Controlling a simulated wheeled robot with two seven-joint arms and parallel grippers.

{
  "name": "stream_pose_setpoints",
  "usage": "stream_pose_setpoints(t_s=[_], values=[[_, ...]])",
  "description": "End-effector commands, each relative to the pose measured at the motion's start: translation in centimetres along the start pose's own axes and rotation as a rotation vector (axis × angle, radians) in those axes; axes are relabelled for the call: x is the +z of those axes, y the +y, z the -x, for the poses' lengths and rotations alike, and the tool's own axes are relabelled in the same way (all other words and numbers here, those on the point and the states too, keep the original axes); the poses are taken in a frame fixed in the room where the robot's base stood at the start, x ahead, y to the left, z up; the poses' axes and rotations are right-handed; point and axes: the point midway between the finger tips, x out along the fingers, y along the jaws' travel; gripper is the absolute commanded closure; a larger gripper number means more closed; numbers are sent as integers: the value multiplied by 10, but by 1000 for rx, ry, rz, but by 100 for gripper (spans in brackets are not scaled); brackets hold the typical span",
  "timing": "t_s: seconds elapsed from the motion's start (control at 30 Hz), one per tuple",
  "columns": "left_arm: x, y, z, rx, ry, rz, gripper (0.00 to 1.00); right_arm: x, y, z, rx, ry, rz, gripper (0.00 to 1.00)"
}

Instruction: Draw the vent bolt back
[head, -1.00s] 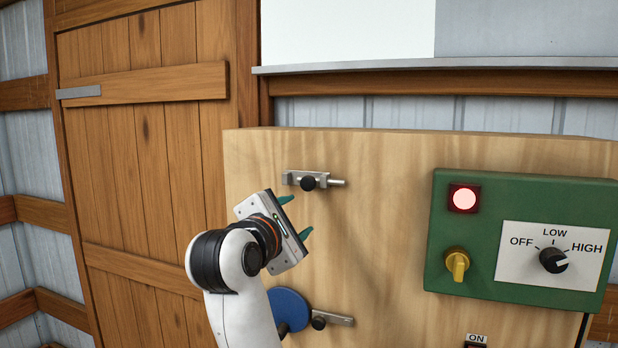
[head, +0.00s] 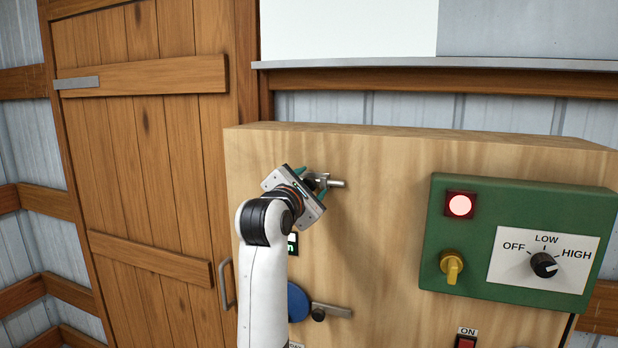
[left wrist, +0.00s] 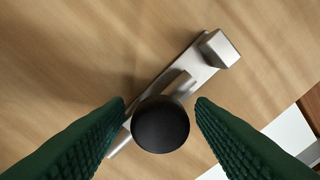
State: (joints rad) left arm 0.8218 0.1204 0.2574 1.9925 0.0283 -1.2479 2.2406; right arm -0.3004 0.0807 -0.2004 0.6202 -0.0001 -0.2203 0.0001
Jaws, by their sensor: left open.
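The vent bolt (head: 338,184) is a small metal slide bolt on the upper left of the wooden panel. In the head view my left gripper (head: 314,184) covers most of it, and only its rod end shows clearly at the right. In the left wrist view the bolt's metal plate (left wrist: 213,53) runs diagonally, with a round black knob (left wrist: 161,125) in front. The open green fingers of my left gripper (left wrist: 160,112) stand on either side of the knob, with a gap visible on both sides. My right gripper is not in view.
A green control box (head: 440,215) with a lit lamp (head: 460,205), a yellow knob (head: 452,266) and a black dial (head: 544,265) is at the right. Below my gripper are a blue disc (head: 297,302) and a metal lever (head: 331,311). A wooden door (head: 150,180) is at the left.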

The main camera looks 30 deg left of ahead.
Motion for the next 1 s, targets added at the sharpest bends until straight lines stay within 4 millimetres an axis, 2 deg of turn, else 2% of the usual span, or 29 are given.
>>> stream_pose_setpoints(t_s=[0.27, 0.5, 0.6, 0.73, 1.0], values=[[0, 0, -2, 0, 0, -1, 50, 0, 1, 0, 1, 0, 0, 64], [0, 0, -2, 0, 0, 0, 88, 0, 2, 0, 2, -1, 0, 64], [0, 0, -1, -1, 1, 1, 100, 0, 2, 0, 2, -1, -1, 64], [4, -4, -2, -2, 0, 2, 100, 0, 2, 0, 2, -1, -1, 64], [30, -31, -1, -3, 2, 6, 100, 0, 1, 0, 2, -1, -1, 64]])
